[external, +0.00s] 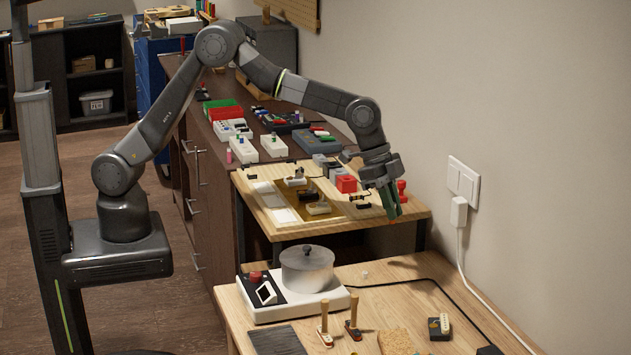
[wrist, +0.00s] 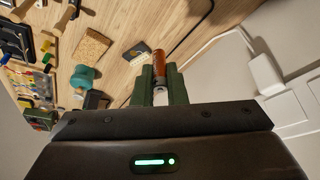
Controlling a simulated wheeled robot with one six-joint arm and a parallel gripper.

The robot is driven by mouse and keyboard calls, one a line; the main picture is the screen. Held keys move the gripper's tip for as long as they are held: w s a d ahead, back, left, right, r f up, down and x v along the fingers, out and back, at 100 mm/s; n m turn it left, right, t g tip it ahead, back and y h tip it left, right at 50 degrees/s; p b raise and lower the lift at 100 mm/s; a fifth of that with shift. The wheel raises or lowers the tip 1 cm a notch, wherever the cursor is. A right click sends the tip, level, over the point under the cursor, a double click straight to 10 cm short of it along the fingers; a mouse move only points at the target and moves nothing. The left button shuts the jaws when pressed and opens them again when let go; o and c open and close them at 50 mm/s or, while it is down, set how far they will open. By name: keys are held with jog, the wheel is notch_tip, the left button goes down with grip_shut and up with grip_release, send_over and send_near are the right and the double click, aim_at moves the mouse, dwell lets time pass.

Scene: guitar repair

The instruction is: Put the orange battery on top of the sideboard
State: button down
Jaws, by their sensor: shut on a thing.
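My gripper (external: 391,207) hangs pointing down near the right end of the small wooden bench, by the wall. In the wrist view its two green fingers (wrist: 162,85) are shut on the orange battery (wrist: 159,64), a copper-orange cylinder with a pale end. In the external view I cannot make out the battery between the fingers. The sideboard (external: 212,185) is the long dark brown cabinet with handles, behind and left of the gripper along the wall. The gripper is apart from it.
The sideboard top holds several boxes and devices, including a green and red box (external: 224,112). The small wooden bench (external: 278,222) carries blocks and a red-handled item (external: 402,186). A white hotplate device with a pot (external: 307,268) stands on the front table. A plugged-in cable (external: 459,212) runs down the wall.

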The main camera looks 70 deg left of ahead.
jog(key=s+d+f+m, duration=0.1)
jog(key=s+d, duration=0.3)
jog(key=d, duration=0.5)
jog(key=shift+g, duration=0.3)
jog(key=f, duration=0.8)
jog(key=f+p, duration=0.1)
jog(key=f, duration=0.4)
jog(key=shift+w+a+f, duration=0.1)
jog(key=shift+a, duration=0.25)
jog(key=shift+f+p, duration=0.45)
jog(key=shift+f, duration=1.8)
jog(key=shift+f, duration=0.15)
jog(key=c, duration=1.5)
grip_release()
jog(key=shift+o, duration=0.2)
